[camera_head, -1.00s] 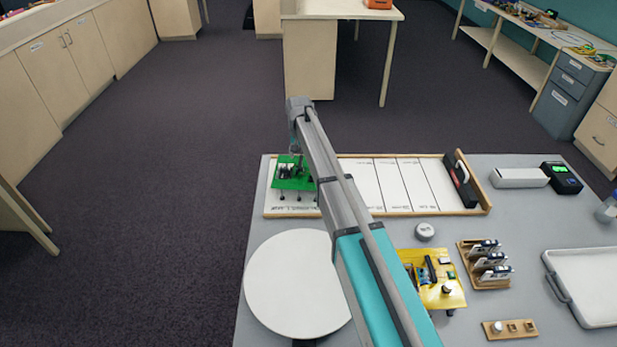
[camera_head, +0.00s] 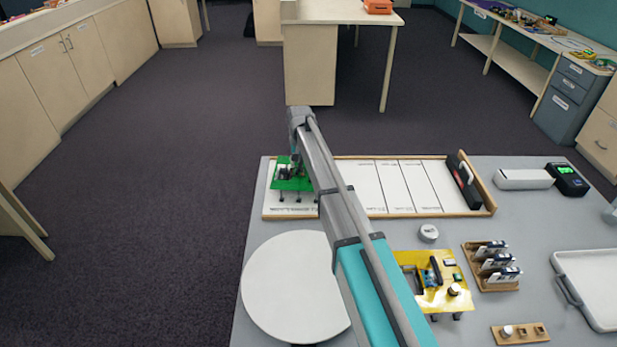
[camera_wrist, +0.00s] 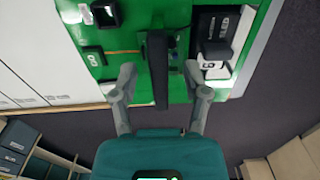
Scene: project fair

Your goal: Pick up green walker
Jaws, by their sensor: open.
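The green walker (camera_head: 291,174) is a green board with dark parts on top and thin legs. It stands at the left end of the white sectioned board (camera_head: 394,181). My arm partly covers its right side in the head view. In the wrist view the green walker (camera_wrist: 128,66) fills the upper middle, with black modules and a dark upright bar on it. My gripper (camera_wrist: 159,82) is open, with one finger on each side of the dark bar. I cannot tell whether the fingers touch it.
A round white disc (camera_head: 290,287) lies at the table's left front. A yellow walker (camera_head: 440,283) stands right of my arm, near a wooden rack of modules (camera_head: 492,265). A white tray (camera_head: 595,285) is at the right. The grey table (camera_head: 520,220) has bare patches between them.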

